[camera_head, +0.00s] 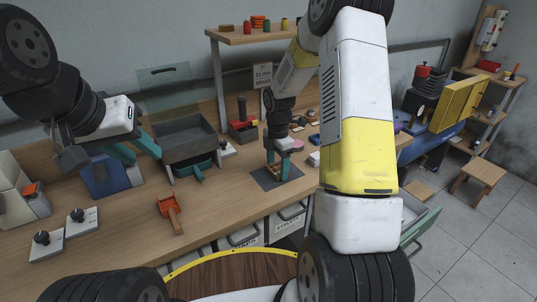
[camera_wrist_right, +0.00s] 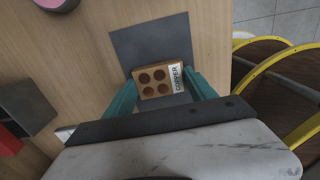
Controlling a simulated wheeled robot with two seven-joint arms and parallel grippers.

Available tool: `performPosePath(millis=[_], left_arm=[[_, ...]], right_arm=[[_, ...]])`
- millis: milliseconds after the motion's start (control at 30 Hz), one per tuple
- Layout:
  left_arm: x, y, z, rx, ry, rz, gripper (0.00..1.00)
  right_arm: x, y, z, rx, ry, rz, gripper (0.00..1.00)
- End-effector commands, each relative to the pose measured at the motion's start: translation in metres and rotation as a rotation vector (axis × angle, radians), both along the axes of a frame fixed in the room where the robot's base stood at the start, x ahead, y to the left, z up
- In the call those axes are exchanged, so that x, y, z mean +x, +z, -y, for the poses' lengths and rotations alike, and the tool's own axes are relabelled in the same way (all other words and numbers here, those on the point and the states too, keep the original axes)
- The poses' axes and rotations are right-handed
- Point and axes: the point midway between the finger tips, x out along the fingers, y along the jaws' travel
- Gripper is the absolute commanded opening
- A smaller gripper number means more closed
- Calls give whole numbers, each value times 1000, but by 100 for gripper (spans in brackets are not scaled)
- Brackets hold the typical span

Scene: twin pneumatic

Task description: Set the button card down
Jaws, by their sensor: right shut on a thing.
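The button card (camera_wrist_right: 158,82) is tan with several round brown buttons and a white label reading COPPER. My right gripper (camera_wrist_right: 160,88) is shut on it, one teal finger at each side. The card is over the dark grey mat (camera_wrist_right: 150,42) on the wooden bench; I cannot tell whether it touches the mat. In the head view, my right gripper (camera_head: 278,166) points down over the same mat (camera_head: 268,181), and the card is mostly hidden there. My left gripper (camera_head: 148,158) is open, its teal fingers apart, left of the grey bin.
A grey bin (camera_head: 186,137) stands at the back of the bench. An orange scoop (camera_head: 171,212) lies in the front middle, with two black-knobbed plates (camera_head: 82,220) to its left. A red block with a knob (camera_head: 243,128) stands behind the mat. Bare wood lies left of the mat.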

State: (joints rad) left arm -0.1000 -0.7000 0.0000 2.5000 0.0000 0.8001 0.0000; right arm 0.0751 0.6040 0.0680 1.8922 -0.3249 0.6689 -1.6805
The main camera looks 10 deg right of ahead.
Motion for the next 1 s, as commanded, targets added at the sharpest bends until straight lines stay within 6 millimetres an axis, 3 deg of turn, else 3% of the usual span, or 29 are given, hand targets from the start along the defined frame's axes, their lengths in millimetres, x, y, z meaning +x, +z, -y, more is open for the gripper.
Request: performPosePath(millis=[67,100,200,600,767,1000], left_arm=[[0,0,0,0,0,0,36],[0,0,0,0,0,0,36],[0,0,0,0,0,0,36],[0,0,0,0,0,0,36],[0,0,0,0,0,0,36],[0,0,0,0,0,0,36]], right_arm=[[0,-3,0,1,0,-1,25],[0,-3,0,0,0,0,70],[0,-2,0,0,0,0,86],[0,5,0,0,0,1,86],[1,32,0,0,0,4,86],[1,84,0,0,-1,4,86]])
